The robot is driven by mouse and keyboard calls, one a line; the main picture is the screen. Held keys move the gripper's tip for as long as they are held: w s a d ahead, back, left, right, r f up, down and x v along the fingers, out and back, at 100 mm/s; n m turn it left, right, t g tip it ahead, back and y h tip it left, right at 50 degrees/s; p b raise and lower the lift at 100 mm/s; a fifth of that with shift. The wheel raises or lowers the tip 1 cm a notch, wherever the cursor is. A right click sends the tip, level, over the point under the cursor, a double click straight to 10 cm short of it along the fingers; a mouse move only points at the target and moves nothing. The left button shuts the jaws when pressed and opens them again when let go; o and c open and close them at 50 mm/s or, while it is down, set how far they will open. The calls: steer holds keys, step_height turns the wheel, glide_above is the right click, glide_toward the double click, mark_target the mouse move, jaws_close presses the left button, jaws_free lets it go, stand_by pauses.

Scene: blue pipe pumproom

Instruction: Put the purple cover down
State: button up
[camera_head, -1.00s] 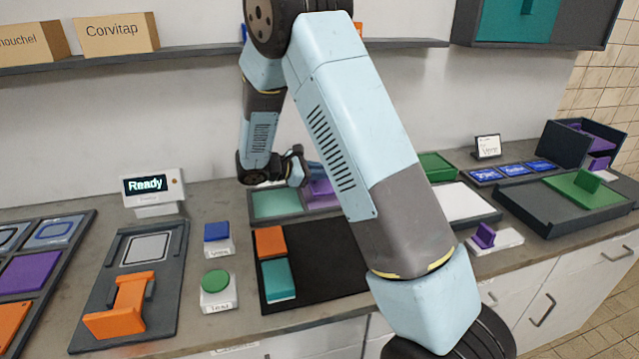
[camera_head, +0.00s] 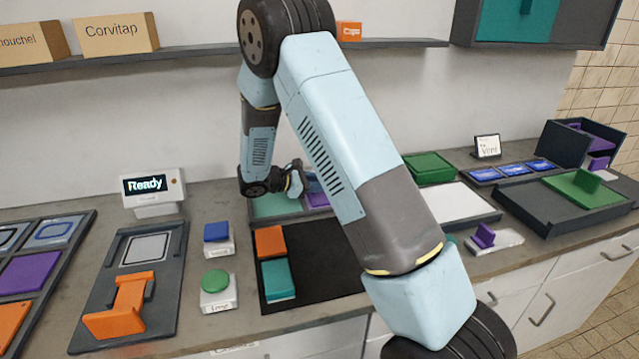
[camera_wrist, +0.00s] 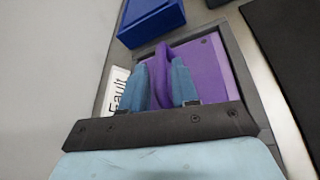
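The purple cover (camera_wrist: 207,68) shows in the wrist view, a flat plate with a raised loop handle. My gripper (camera_wrist: 161,80) has its two blue fingers on either side of the handle and appears shut on it. The cover lies within or just over a dark tray compartment (camera_wrist: 243,70); whether it rests on the bottom I cannot tell. In the head view my gripper (camera_head: 296,186) is low at the tray, and the purple cover (camera_head: 318,198) is mostly hidden behind my arm. A teal plate (camera_head: 275,205) fills the tray's left part.
A blue box (camera_wrist: 150,17) and a "Fault" label (camera_wrist: 117,88) lie close to the tray. A black mat (camera_head: 315,265) with orange and teal blocks is in front. A display reading "Ready" (camera_head: 150,188) stands left. A shelf (camera_head: 200,50) runs above.

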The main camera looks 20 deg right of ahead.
steer(key=shift+o, duration=1.2)
steer(key=v, duration=1.2)
steer(key=shift+r, duration=0.15)
steer(key=s+d+r+m+g+y, duration=0.3)
steer(key=s+d+r+m+y, duration=0.45)
steer(key=s+d+r, duration=0.5)
steer(key=s+r+m+t+y, duration=0.3)
steer(key=s+r+m, duration=0.1)
steer(key=s, duration=0.6)
steer(key=s+r+m+t+y, duration=0.2)
steer(key=s+r+m+y, duration=0.1)
steer(key=s, duration=0.8)
step_height(320, 180, up, 2)
steer(key=shift+s+d+r+m+t, duration=0.15)
steer(key=shift+s+d+m+t, duration=0.2)
steer(key=shift+m, duration=0.4)
